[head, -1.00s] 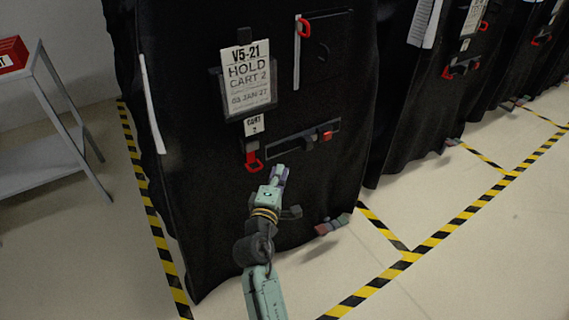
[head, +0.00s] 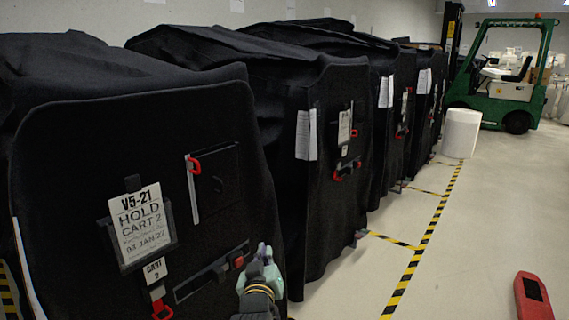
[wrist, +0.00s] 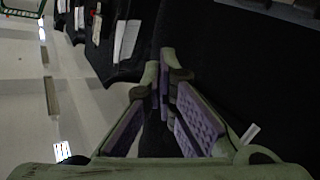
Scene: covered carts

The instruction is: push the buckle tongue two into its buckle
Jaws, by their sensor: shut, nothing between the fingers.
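The near cart's black cover (head: 110,110) carries a sign reading "HOLD CART 2". Low on its front a dark strap with a buckle (head: 212,272) runs slantwise, with a red piece (head: 239,262) at its right end. I cannot tell tongue from buckle socket at this size. My gripper (head: 266,249) shows just right of that red piece, near the cover's right edge; I cannot tell whether it touches the cover. In the wrist view my gripper (wrist: 164,82) has its purple-padded fingers together at the tips, with nothing between them. The buckle is not recognisable there.
A red pull loop (head: 161,310) hangs below the cart tag. Another red loop (head: 194,167) sits higher. More covered carts (head: 320,150) stand in a row behind. A green forklift (head: 505,80) stands far right. The floor aisle (head: 465,240) is mostly clear; a red object (head: 532,297) lies lower right.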

